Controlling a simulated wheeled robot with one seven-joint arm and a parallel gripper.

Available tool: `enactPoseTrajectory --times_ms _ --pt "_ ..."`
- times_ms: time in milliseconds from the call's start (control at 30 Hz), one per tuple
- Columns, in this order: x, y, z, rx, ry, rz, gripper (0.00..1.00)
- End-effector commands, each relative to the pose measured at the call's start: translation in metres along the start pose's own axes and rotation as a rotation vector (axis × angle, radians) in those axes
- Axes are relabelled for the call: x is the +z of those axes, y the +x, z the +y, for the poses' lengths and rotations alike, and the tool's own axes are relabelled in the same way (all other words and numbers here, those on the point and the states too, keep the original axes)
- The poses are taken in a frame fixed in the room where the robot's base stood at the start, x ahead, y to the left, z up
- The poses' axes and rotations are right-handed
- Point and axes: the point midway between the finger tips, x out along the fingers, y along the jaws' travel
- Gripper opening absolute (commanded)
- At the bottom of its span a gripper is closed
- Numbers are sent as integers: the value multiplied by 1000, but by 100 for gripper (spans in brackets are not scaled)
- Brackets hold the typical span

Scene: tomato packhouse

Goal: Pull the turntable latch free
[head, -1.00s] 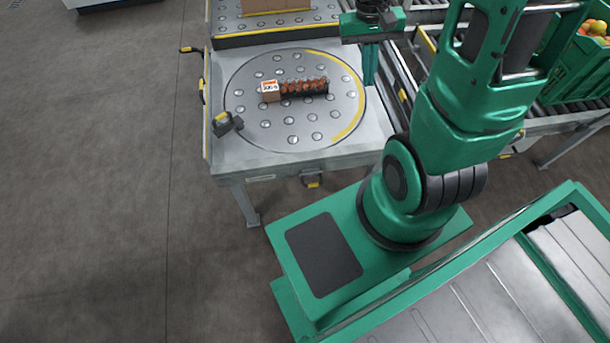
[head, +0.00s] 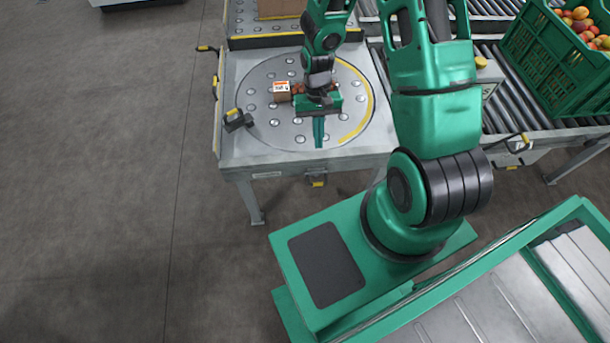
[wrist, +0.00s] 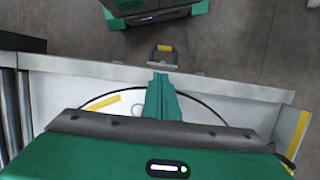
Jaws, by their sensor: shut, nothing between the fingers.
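The round metal turntable (head: 262,88) with ball rollers and a yellow arc is set in the table top. A yellow-gripped latch handle (head: 317,181) sits on the table's front edge. It also shows in the wrist view (wrist: 162,51), just beyond my fingertips. A black clamp-like block with a yellow top (head: 236,119) sits at the turntable's left rim; I cannot tell which of the two is the task's latch. My gripper (head: 319,140) is shut and empty above the front part of the turntable. In the wrist view, my fingers (wrist: 160,80) point at the front handle, apart from it.
A small carton (head: 281,92) with a tomato punnet lies on the turntable, partly hidden by my gripper. A roller conveyor with a green crate (head: 530,45) of fruit stands right. The floor at left is clear.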

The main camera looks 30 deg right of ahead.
Motion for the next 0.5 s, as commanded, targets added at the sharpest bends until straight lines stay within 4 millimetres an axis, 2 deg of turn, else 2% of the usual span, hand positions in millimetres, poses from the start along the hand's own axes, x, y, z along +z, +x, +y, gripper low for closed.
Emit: enactPoseTrajectory --times_ms 100,200,500 --pt "2 16 -11 -12 -5 -15 0" --pt "2 23 -16 -17 -9 -20 0" --pt "5 26 -26 -15 -22 -22 0"
